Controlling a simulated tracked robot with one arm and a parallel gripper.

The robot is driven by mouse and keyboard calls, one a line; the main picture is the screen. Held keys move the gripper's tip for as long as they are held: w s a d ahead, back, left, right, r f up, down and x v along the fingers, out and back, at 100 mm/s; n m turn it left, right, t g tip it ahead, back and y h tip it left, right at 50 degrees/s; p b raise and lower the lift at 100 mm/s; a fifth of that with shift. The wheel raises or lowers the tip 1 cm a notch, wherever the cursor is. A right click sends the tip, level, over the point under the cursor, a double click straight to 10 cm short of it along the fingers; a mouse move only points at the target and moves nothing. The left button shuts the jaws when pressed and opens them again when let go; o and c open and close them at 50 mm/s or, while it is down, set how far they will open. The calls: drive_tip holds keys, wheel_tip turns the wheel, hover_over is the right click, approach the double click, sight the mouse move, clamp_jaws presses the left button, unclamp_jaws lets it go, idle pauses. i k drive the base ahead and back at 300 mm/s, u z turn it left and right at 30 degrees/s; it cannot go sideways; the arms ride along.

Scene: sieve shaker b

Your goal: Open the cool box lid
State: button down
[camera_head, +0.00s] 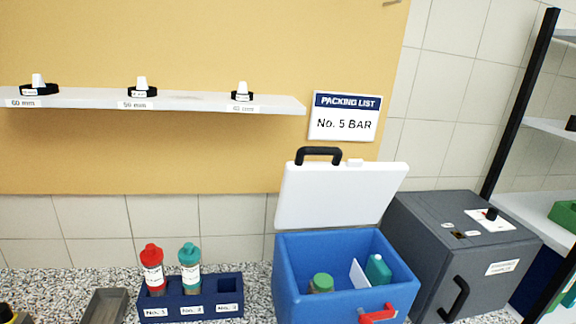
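The cool box (345,310) is blue and stands on the speckled counter at the lower middle right. Its white lid (340,195) stands up at the back edge, tilted back, so the box is open. A black handle (318,154) sits on the lid's upper edge. A red latch (377,314) is on the box's front. Inside are a green-capped container (321,283), a white card (359,274) and a teal bottle (378,269). My gripper is not in view.
Left of the box, a navy rack (190,306) holds a red-capped bottle (151,268) and a teal-capped bottle (190,266). A dark grey cabinet (450,245) stands close on the right. A shelf (180,99) hangs above, beside a packing list sign (344,116).

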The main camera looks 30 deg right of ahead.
sight(335, 193)
drive_tip(key=i, duration=1)
drive_tip(key=u, duration=0.05)
